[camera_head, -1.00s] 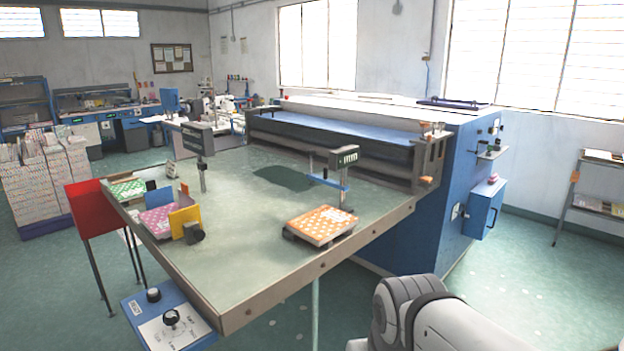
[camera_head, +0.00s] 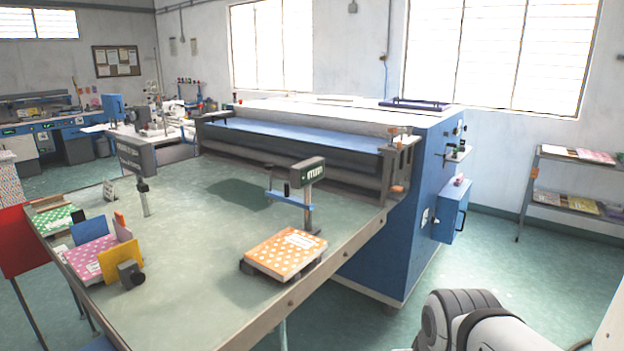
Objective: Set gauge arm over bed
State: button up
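A post with a grey display head (camera_head: 306,171) stands on the green-topped table, just behind an orange dotted book (camera_head: 285,254). A blue arm (camera_head: 290,199) reaches left from this post, above the tabletop and behind the book; it looks like the gauge arm. The book lies on a low dark base (camera_head: 256,271), which may be the bed; I cannot tell for sure. A second display head (camera_head: 136,158) on a post stands at the table's left. My gripper is not in view; only a grey link of my arm shows at the bottom right.
The table (camera_head: 190,305) fills the middle, its near right edge sloping towards me. Pink and green dotted books with upright panels (camera_head: 122,262) sit at its left. A blue machine (camera_head: 398,235) stands behind. Open floor (camera_head: 520,275) lies right, before a shelf (camera_head: 575,196).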

aim_at(286, 197)
jog(key=i, duration=1.1)
jog(key=u, duration=0.6)
